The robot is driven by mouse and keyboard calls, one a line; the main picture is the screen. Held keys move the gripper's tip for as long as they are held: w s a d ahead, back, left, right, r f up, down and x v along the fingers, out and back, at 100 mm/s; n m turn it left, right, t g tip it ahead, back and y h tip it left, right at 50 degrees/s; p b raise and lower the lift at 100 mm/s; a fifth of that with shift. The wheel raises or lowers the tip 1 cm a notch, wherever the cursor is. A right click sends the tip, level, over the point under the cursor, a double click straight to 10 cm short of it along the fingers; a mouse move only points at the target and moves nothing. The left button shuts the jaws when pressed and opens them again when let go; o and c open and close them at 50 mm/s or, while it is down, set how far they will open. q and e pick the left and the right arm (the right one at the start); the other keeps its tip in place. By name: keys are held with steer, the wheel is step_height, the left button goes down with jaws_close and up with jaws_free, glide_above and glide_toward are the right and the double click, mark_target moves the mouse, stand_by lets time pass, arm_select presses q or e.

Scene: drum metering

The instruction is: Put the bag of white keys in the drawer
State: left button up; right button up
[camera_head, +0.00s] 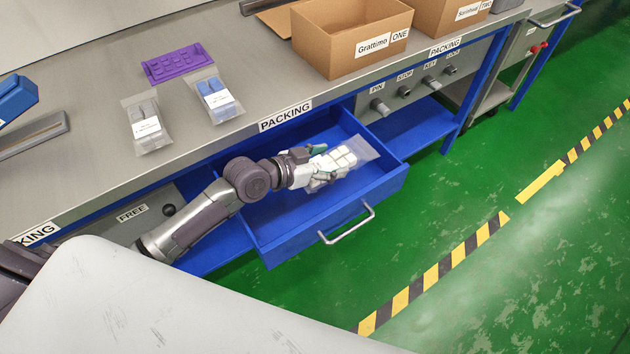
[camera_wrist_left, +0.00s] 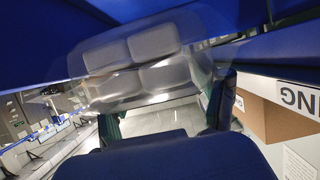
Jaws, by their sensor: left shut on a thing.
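The clear bag of white keys (camera_head: 345,158) is in my left gripper (camera_head: 318,165), over the open blue drawer (camera_head: 290,237). The gripper is shut on the bag's near end, and the bag's far end reaches toward the drawer's right wall. In the left wrist view the bag (camera_wrist_left: 140,62) fills the upper middle between the fingers, its keys looking grey in shadow. I cannot tell whether the bag touches the drawer floor. The drawer is pulled out under the bench, with its handle (camera_head: 347,224) at the front. My right gripper is not in view.
On the grey bench (camera_head: 90,170) lie a bag of grey keys (camera_head: 146,125), a bag of blue keys (camera_head: 214,98) and a purple tray (camera_head: 177,63). Cardboard boxes (camera_head: 350,45) stand at the back. The green floor (camera_head: 470,180) in front is clear.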

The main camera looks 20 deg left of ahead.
arm_select(q)
glide_above(327, 191)
step_height(327, 191, down, 4)
steer(key=shift+w+f+b, duration=0.1)
steer(key=shift+b, duration=0.2)
steer(key=shift+f+b, duration=0.5)
steer(key=shift+f, duration=1.3)
steer(key=shift+f, duration=0.15)
steer(key=o, duration=1.3)
